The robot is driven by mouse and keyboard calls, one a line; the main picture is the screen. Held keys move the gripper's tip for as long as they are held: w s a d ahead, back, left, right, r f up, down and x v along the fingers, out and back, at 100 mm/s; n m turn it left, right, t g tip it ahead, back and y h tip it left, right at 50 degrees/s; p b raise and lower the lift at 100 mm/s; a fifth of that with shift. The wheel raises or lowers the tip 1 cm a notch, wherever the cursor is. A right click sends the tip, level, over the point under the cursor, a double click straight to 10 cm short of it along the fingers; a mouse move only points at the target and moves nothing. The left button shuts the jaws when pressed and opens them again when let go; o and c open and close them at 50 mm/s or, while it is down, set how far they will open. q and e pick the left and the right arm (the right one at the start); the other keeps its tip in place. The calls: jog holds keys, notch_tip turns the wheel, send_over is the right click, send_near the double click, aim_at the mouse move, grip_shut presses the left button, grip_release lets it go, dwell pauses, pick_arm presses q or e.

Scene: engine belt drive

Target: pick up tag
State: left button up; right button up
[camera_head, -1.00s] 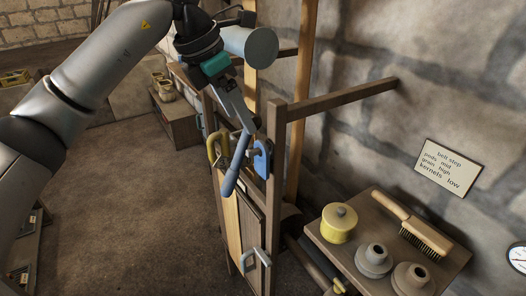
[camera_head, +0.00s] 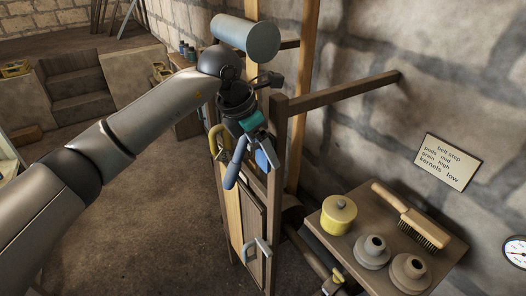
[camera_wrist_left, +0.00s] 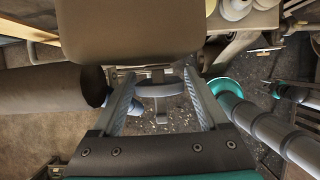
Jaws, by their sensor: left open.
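The likely tag (camera_head: 260,161) is a small blue piece hanging at the upright wooden post in the head view, mostly covered by my left gripper. My left gripper (camera_head: 266,153) is at the post, its fingers pointing down in front of the blue piece. Whether they touch it I cannot tell. In the left wrist view my left gripper (camera_wrist_left: 160,103) is open, with fingers apart. A grey-blue rounded piece shows between and beyond them, and I cannot tell whether it is the tag. My right gripper is not in view.
A blue handle (camera_head: 235,163) and a yellow padlock-like loop (camera_head: 214,141) are close left of the gripper. A wooden bar (camera_head: 345,95) juts right from the post. At right, a small table (camera_head: 330,238) holds a yellow pot (camera_head: 338,216), brush (camera_head: 412,216) and two grey pieces.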

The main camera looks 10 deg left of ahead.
pick_arm(q)
jog(key=shift+c, duration=0.2)
jog(key=c, duration=1.1)
jog(key=shift+o, duration=0.2)
jog(key=shift+r, duration=0.1)
